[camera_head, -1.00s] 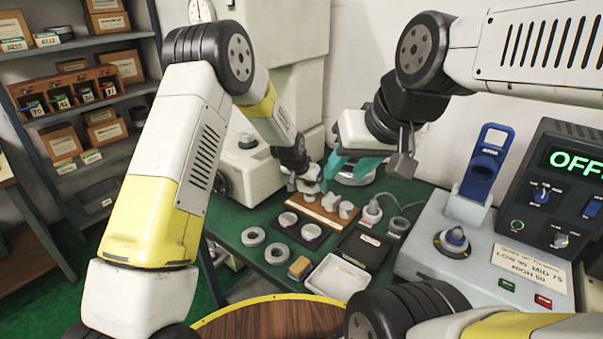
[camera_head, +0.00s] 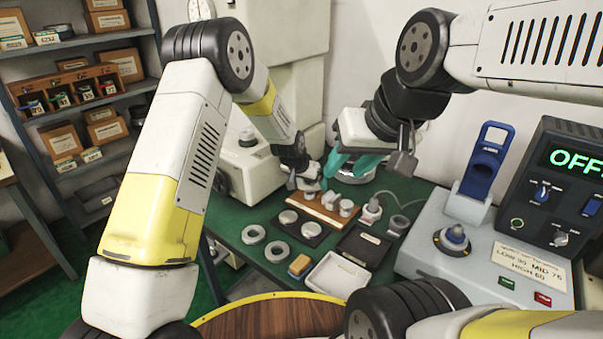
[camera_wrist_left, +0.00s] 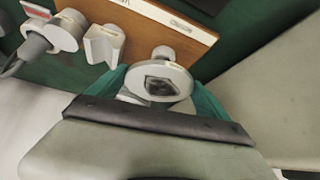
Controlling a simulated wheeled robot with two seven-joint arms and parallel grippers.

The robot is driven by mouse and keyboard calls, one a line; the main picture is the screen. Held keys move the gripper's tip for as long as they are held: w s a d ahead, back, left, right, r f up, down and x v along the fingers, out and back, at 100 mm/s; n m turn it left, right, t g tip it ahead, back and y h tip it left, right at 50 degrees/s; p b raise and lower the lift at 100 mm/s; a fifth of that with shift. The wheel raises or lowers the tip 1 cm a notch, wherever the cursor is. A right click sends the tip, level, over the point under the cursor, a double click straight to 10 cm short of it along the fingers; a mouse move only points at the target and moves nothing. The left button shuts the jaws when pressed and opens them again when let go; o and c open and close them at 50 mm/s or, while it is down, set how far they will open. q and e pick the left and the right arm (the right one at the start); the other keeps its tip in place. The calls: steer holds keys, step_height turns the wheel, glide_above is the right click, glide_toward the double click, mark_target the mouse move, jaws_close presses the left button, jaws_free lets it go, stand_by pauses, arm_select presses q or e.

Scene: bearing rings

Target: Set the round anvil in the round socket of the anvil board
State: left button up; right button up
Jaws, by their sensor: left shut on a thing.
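The anvil board (camera_head: 302,203) is a brown wooden board on the green table; in the left wrist view its bare top (camera_wrist_left: 160,17) carries a small label. My left gripper (camera_head: 316,184) is at the board's far left end. In the left wrist view its teal fingers (camera_wrist_left: 160,92) are shut on the grey round anvil (camera_wrist_left: 152,93), which has a dark recess in its face. The anvil overlaps the board's edge, and its underside and any socket beneath are hidden. A grey angled anvil (camera_wrist_left: 103,43) stands beside it on the board. My right gripper (camera_head: 352,163) has its teal fingers apart, behind the board.
A dark tray with two discs (camera_head: 310,229), a black tray (camera_head: 363,247) and a white tray (camera_head: 338,277) lie in front of the board. Grey rings (camera_head: 253,234) lie to the left. A cabled probe (camera_head: 371,212) stands right of the board, near the control console (camera_head: 470,262).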

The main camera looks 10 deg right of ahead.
arm_select(q)
steer(key=shift+f, duration=1.2)
steer(key=shift+r, duration=0.2)
steer(key=shift+r, duration=0.4)
steer(key=shift+f, duration=0.35)
stand_by(1.5)
steer(key=shift+w+r, duration=0.1)
steer(key=shift+r, duration=0.25)
steer(key=shift+r, duration=0.1)
steer(key=shift+f, duration=0.65)
stand_by(1.1)
steer(key=shift+r, duration=0.1)
steer(key=shift+r, duration=0.5)
